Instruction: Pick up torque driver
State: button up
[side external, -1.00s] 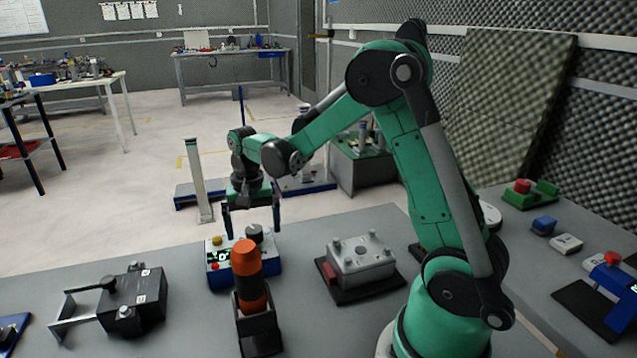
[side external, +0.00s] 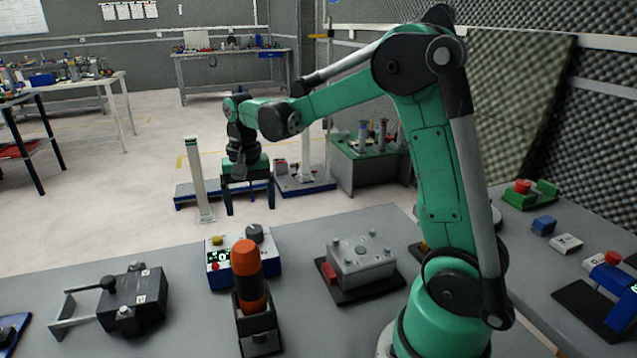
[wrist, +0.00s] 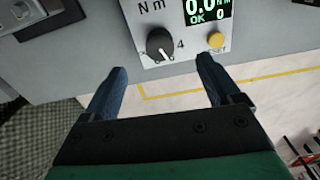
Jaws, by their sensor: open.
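The torque driver (side external: 247,260) has an orange and black handle and stands upright in a black holder (side external: 257,325) on the front of the table. Its lower part is hidden inside the holder. I do not see it in the wrist view. My gripper (side external: 250,207) is open and empty, pointing down, raised above and beyond the blue and white torque tester (side external: 232,262). It is clear of the driver. In the wrist view my gripper (wrist: 163,68) shows two spread fingers, with the tester's dial, display and yellow button (wrist: 216,40) ahead of them.
A black clamp-like fixture (side external: 135,300) with a handle lies left of the driver. A grey metal block (side external: 360,260) on a black base lies to the right. A blue device with a red button (side external: 612,280) is at far right. Bare table (side external: 195,320) separates the fixture and holder.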

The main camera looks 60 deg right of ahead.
notch_tip(320, 180, up, 12)
jog(key=n+t, duration=0.3)
jog(key=n, duration=0.6)
send_over(244, 266)
jog(key=d, duration=0.2)
jog(key=shift+a+f, duration=0.2)
jog(key=shift+f, duration=0.05)
notch_tip(244, 266, down, 4)
jog(key=shift+s+a+f, duration=0.1)
jog(key=shift+f, duration=0.15)
jog(key=shift+x, duration=3.15)
grip_shut()
jog(key=shift+r, duration=0.2)
